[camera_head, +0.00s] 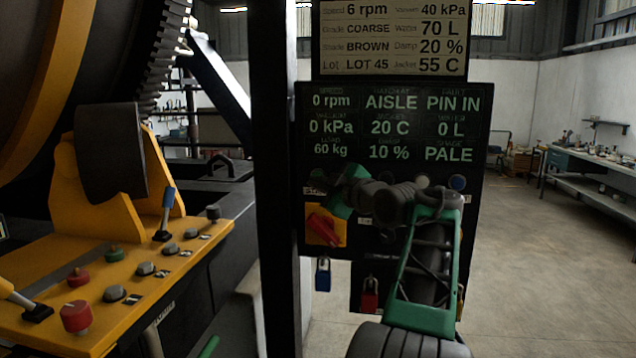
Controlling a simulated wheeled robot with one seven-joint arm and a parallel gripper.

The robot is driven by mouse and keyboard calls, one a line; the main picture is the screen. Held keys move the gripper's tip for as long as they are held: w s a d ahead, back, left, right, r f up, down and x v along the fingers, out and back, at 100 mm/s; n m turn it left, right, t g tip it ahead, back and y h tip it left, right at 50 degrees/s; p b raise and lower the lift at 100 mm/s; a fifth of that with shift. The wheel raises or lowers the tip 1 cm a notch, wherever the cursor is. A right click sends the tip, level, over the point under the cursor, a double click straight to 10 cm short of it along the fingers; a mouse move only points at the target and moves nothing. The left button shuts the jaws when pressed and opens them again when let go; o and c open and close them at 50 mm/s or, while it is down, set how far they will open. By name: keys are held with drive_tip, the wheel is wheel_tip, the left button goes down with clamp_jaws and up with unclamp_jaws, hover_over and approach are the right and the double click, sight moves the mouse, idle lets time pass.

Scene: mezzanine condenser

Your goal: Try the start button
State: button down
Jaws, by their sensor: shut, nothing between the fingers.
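A black control panel (390,125) stands upright in the middle. Its green readouts show 0 rpm, 0 kPa, 60 kg, AISLE, 20 C, 10 %, PIN IN, 0 L and PALE. Below them are a pale round button (421,181) and a blue-grey round button (457,182); I cannot read a start label on either. My gripper (328,182) is shut and empty in front of the panel's left part, below the readouts. I cannot tell whether it touches the panel. My arm hides much of the button row, so a start button may be behind it.
A red rotary switch (322,228) on a yellow plate sits below my gripper. A blue padlock (322,276) and a red padlock (369,297) hang lower. A yellow console (60,262) with knobs and levers is left, past a black post (275,150). Right floor is clear.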

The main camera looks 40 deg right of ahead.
drive_tip(key=shift+s, duration=0.1)
drive_tip(key=s+a+b, duration=0.1)
drive_tip(key=a+b, duration=0.1)
drive_tip(key=s+a+b, duration=0.1)
drive_tip(key=s+b, duration=0.1)
drive_tip(key=shift+a, duration=0.4)
drive_tip(key=shift+w, duration=0.1)
drive_tip(key=shift+a, duration=0.15)
